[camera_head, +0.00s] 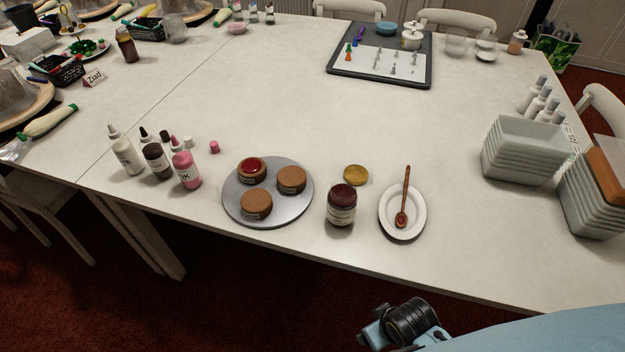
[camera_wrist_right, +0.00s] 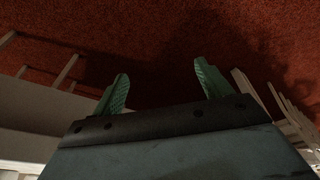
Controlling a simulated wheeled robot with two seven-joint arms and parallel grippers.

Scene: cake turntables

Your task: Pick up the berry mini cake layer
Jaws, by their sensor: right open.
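A round grey metal turntable (camera_head: 288,211) stands near the table's front edge and holds three small brown cake layers. The one with a red berry top (camera_head: 251,167) sits at the back left of it. A plain brown layer (camera_head: 291,178) is at the right and another (camera_head: 256,204) at the front. My right gripper (camera_wrist_right: 162,88) shows in the right wrist view, its two green fingers spread wide with nothing between them, above the red floor. No cake layer shows in that view. My left gripper is not in view.
An open jar of dark red jam (camera_head: 342,208) and a white dish (camera_head: 388,223) with a wooden spoon (camera_head: 405,195) stand right of the turntable. Squeeze bottles (camera_head: 186,170) stand left of it. Stacked grey trays (camera_head: 520,150) are at the right. The table's middle is clear.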

